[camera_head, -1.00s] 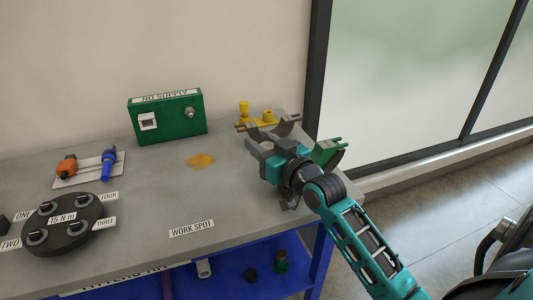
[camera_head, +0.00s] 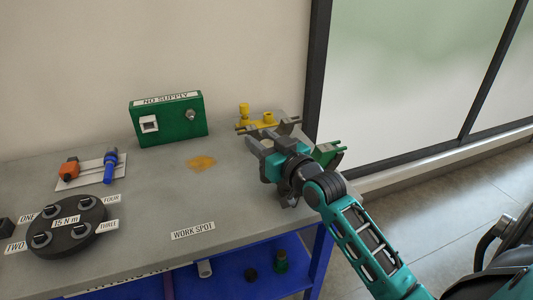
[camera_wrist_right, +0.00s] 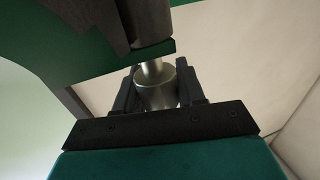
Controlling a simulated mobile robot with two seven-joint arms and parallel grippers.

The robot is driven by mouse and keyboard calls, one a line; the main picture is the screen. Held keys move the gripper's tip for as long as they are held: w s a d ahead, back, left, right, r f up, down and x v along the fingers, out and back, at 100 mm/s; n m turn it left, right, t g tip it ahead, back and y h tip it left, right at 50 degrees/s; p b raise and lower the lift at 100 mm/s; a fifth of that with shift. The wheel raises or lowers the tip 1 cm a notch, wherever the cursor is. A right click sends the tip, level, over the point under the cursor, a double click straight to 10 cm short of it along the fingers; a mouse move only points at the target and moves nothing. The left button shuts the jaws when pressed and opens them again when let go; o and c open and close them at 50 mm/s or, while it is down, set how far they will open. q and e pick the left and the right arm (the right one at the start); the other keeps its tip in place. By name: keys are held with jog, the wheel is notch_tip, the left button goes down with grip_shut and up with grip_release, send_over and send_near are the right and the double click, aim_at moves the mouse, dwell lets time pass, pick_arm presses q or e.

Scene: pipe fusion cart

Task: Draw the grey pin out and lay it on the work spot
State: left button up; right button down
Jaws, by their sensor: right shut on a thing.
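My right gripper (camera_head: 258,147) is at the right end of the grey bench, in front of the clamp parts. In the right wrist view my right gripper (camera_wrist_right: 156,90) has its two fingers closed on the sides of a grey metal pin (camera_wrist_right: 156,93). The pin's narrower end runs up to the green clamp part (camera_wrist_right: 95,62), and I cannot tell how far it sits in it. In the head view the pin is hidden by the gripper. The green clamp part (camera_head: 328,152) shows behind the wrist. The WORK SPOT label (camera_head: 193,231) lies on the bench's front. My left gripper is not in view.
A green NO SUPPLY box (camera_head: 168,118) stands at the back. Orange (camera_head: 69,170) and blue (camera_head: 111,164) tools lie on a white plate. A black round fixture (camera_head: 66,226) is front left. Yellow parts (camera_head: 268,118) stand behind the gripper. The bench around the label is clear.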

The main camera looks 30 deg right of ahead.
jog(key=shift+r+p, duration=0.3)
jog(key=shift+r, duration=2.35)
